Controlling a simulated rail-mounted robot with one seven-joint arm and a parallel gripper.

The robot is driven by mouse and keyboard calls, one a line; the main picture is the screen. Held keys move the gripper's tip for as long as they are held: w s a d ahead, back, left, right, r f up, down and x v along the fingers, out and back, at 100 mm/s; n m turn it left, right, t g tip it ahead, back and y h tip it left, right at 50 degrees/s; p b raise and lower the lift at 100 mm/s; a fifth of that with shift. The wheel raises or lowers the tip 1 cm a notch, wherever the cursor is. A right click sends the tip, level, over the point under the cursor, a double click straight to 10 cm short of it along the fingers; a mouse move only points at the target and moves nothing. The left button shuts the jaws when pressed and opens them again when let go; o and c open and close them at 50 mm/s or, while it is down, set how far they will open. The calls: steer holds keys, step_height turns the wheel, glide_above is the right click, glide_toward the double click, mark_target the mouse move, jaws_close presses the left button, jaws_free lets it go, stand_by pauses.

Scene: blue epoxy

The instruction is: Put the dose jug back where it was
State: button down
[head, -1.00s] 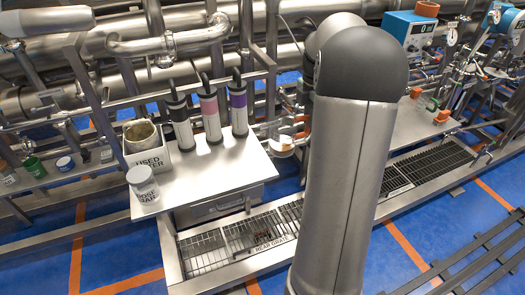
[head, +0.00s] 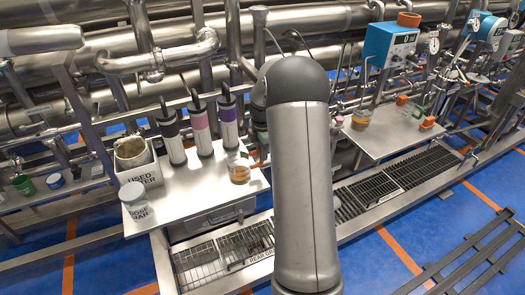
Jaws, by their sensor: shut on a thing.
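A clear jug with amber contents (head: 238,168), which I take for the dose jug, shows at the right end of the left-hand steel bench (head: 205,188), just left of my arm. I cannot tell whether it rests on the bench top or hangs slightly above it. My gripper is hidden behind my own arm link, so its fingers and its contact with the jug do not show. A white-lidded jar marked DOSE JAR (head: 135,203) stands at the bench's front left corner.
Three pump canisters, grey (head: 172,138), pink (head: 200,128) and purple (head: 228,122), stand along the bench's back. A USED FILTER bin (head: 143,175) stands left of them. Another amber jar (head: 361,118) is on the right-hand bench (head: 385,138). Pipes run behind.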

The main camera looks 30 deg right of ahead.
steer(key=shift+f, duration=0.1)
steer(key=shift+f, duration=0.1)
steer(key=c, duration=1.4)
jaws_free()
step_height(320, 180, up, 12)
steer(key=s+a+r+m, duration=0.2)
steer(key=s+a+m, duration=0.25)
steer(key=a, duration=0.55)
steer(key=s+a+f+m, duration=0.2)
steer(key=s+a+m, duration=0.4)
steer(key=s, duration=0.6)
steer(key=s+a+f+m, duration=0.3)
steer(key=s+a+m, duration=0.3)
steer(key=s+a, duration=0.3)
steer(key=s, duration=0.3)
steer(key=shift+s+b, duration=0.3)
steer(key=shift+b, duration=0.05)
